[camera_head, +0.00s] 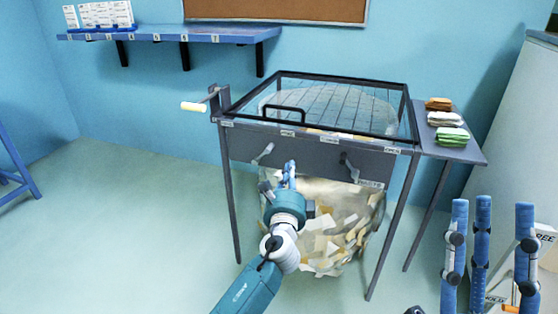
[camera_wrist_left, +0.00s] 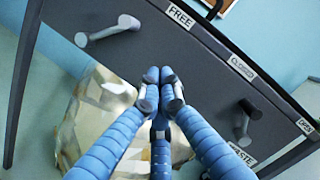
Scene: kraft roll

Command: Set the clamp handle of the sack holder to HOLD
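The dark grey sack stand (camera_head: 309,152) holds a clear sack of paper scraps (camera_head: 335,240). A light grey handle (camera_head: 262,153) on its front panel slants down to the left; it also shows in the left wrist view (camera_wrist_left: 106,29), left of the FREE label (camera_wrist_left: 181,16). A darker handle (camera_head: 350,167) sits further right, between CLOSED and WASTE labels in the wrist view. My left gripper (camera_head: 289,170) is shut and empty in front of the panel, between and apart from both handles; its fingertips meet in the wrist view (camera_wrist_left: 160,77). My right gripper (camera_head: 492,205) has its fingers spread at lower right.
A wire-grid lid (camera_head: 335,100) tops the stand, with a crank (camera_head: 196,106) at its left. A side shelf (camera_head: 458,148) carries folded cloths. White pieces marked FREE (camera_head: 545,236) and HOLD show behind my right fingers.

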